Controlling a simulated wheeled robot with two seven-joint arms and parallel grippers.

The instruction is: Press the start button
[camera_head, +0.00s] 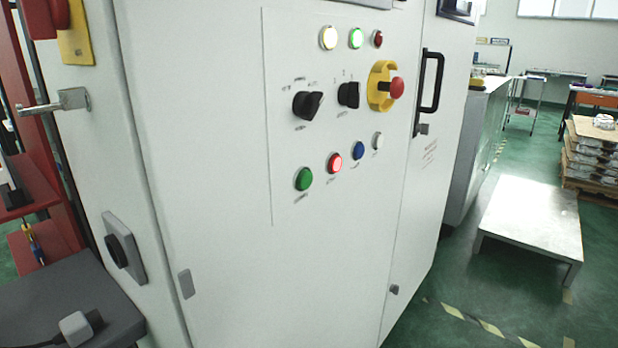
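A white control cabinet (225,240) fills the middle of the head view. On its panel, a lower row holds a green button (304,179), a lit red button (335,162), a blue button (358,150) and a white button (377,140). The labels are too small to read, so I cannot confirm which is the start button. Above them are two black rotary switches (308,104) and a red emergency stop (397,88) on a yellow base. Three indicator lamps (328,38) sit at the top. Neither of my grippers is in view.
A black door handle (430,92) sticks out right of the panel. A black rotary switch (119,250) juts from the cabinet's left side. A dark grey surface (75,300) lies at lower left. A low white platform (530,222) stands on the green floor at right.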

